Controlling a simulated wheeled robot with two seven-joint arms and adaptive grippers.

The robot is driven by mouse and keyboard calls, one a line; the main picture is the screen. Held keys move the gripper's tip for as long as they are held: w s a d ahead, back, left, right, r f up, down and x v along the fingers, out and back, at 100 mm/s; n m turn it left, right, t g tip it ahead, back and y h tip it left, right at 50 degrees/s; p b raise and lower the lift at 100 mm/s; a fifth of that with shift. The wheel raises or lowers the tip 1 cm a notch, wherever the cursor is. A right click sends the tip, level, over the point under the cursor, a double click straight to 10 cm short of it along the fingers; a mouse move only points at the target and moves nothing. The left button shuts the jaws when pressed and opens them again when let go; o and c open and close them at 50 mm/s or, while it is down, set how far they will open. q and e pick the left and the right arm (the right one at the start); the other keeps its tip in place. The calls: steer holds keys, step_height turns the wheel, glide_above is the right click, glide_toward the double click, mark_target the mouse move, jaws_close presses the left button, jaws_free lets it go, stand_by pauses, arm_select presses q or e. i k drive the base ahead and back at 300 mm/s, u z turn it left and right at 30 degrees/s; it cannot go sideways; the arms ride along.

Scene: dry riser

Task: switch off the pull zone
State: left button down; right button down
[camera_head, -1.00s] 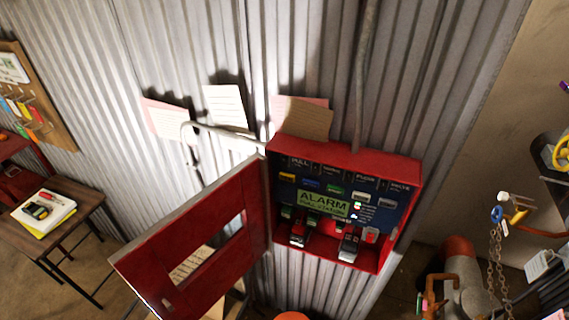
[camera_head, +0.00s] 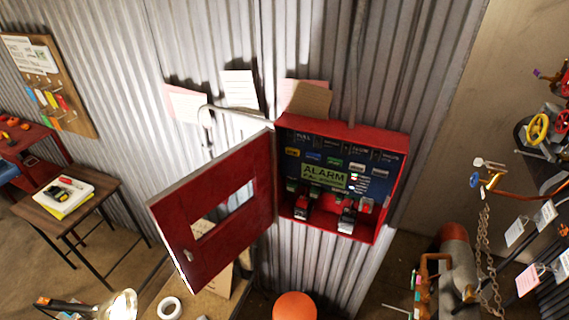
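A red alarm panel box (camera_head: 352,131) hangs on the corrugated wall with its red door (camera_head: 225,182) swung open to the left. Inside is a dark blue panel with a row of labelled zones along the top; the leftmost label seems to read "PULL". Coloured tabs (camera_head: 333,161) sit under the labels. A green display (camera_head: 324,177) reads "ALARM" with a smaller line below, too small to read surely. Below it are several small switches or keys (camera_head: 347,218), some red and some grey; their positions cannot be told. Neither of my grippers shows.
A wooden side table (camera_head: 50,209) with papers stands at left, below a key board (camera_head: 47,85). An orange round object (camera_head: 295,306) is below the panel. At right are a large pipe (camera_head: 455,262), a chain (camera_head: 485,250) and valves with a yellow handwheel (camera_head: 538,128).

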mark_target(290, 134)
steer(key=z, duration=0.85)
steer(key=i, duration=0.8)
steer(key=u, duration=0.05)
